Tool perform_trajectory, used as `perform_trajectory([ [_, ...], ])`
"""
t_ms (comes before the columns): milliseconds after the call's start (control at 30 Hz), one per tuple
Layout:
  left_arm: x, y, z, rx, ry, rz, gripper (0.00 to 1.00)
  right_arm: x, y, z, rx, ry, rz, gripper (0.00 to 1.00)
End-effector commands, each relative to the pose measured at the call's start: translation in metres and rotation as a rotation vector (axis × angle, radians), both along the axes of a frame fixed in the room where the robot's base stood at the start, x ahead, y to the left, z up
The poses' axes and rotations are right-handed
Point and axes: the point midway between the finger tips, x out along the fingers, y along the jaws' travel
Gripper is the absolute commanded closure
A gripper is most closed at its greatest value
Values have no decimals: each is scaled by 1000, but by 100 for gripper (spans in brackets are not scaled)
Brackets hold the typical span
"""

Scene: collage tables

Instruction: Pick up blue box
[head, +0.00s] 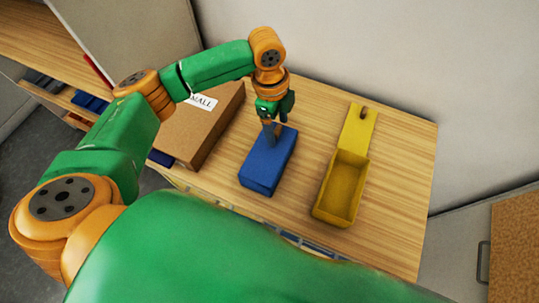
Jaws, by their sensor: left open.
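The blue box (265,172) lies on the wooden table, in the middle of the head view. My left gripper (272,138) points down at the far half of the box, with its fingers at or just over the box's top. Its jaws are open. I cannot tell whether the fingers touch the box. My right gripper does not show.
A brown cardboard box (205,130) with a "SMALL" label stands left of the blue box. An open yellow box (328,212) with its lid folded back lies to the right. The table (398,170) is bare at its right side. A wall runs behind it.

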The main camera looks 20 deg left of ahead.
Motion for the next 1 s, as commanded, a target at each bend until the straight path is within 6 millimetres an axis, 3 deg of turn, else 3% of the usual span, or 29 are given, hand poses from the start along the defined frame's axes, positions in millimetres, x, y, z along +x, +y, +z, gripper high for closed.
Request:
perform_trajectory([
  [67, 0, 0, 0, 0, 0, 0, 22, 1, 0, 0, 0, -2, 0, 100],
  [367, 0, 0, 0, 0, 0, 0, 100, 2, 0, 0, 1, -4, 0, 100],
  [800, 0, 0, 2, -1, -1, 0, 100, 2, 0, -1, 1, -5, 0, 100],
  [1000, 1, 0, 15, -1, -3, -1, 100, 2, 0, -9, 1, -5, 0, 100],
])
